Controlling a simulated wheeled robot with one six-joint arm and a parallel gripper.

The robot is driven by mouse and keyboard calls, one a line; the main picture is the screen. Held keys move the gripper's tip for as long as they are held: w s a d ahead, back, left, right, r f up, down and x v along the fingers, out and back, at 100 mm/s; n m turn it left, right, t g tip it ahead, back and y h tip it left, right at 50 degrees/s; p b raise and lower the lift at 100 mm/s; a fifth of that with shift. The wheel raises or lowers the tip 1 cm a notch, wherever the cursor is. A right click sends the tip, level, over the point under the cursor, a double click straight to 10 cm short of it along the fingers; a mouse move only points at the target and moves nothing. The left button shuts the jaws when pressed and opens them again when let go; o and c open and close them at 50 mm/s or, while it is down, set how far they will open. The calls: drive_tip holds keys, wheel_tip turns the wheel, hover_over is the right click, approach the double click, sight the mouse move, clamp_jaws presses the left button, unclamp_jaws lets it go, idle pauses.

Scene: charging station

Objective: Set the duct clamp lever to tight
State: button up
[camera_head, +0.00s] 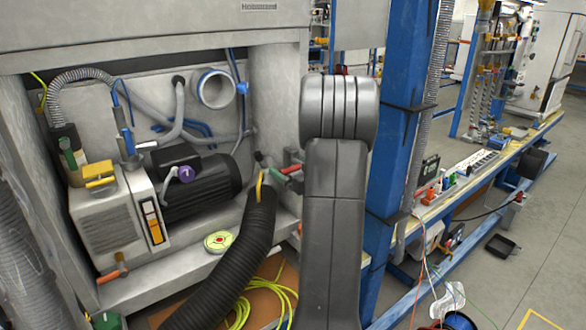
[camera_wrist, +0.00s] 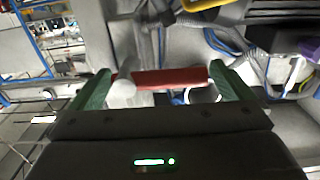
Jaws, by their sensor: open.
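A red bar-shaped lever (camera_wrist: 168,78) lies across the wrist view, between the two green fingertips of my gripper (camera_wrist: 160,72). My gripper is open; whether either finger touches the red bar is unclear. A pale rounded piece (camera_wrist: 123,92) overlaps the bar's left part. In the head view, a red piece (camera_head: 292,155) and a green finger of my gripper (camera_head: 279,176) show just left of my grey arm, which hides the rest. They are by the top of the black corrugated duct (camera_head: 238,245). I cannot tell the lever's setting.
A pump with a black motor (camera_head: 205,190) stands on the cabinet shelf, left of the duct. A blue-rimmed round port (camera_head: 214,89) is on the back wall. Yellow-green cable (camera_head: 262,300) lies below. A blue post (camera_head: 393,150) and bench stand at the right.

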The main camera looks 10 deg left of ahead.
drive_tip(key=c, duration=1.4)
drive_tip(key=shift+o, duration=0.2)
drive_tip(key=shift+r, duration=0.1)
drive_tip(key=m+p, duration=0.1)
drive_tip(key=m, duration=0.1)
drive_tip(key=r+m+p, duration=0.1)
drive_tip(key=p, duration=0.1)
drive_tip(key=shift+w+d+r+m, duration=0.1)
drive_tip(key=shift+w+m, duration=0.05)
drive_tip(key=shift+m, duration=0.25)
drive_tip(key=m+p, duration=0.3)
drive_tip(key=r+m+p, duration=0.1)
drive_tip(key=m, duration=0.1)
drive_tip(key=shift+w+d+p, duration=0.35)
drive_tip(key=shift+p, duration=0.05)
drive_tip(key=m+p, duration=0.2)
drive_tip(key=m, duration=0.1)
drive_tip(key=m+p, duration=0.1)
drive_tip(key=shift+w+d+r+m, duration=0.25)
drive_tip(key=shift+w+d+m, duration=0.15)
drive_tip(key=shift+w+d+f+m+p, duration=0.1)
drive_tip(key=shift+w+d+m+p, duration=0.1)
drive_tip(key=shift+m+p, duration=0.7)
drive_tip(key=shift+w+d+m+p, duration=0.2)
drive_tip(key=shift+m+p, duration=0.3)
drive_tip(key=shift+m, duration=0.8)
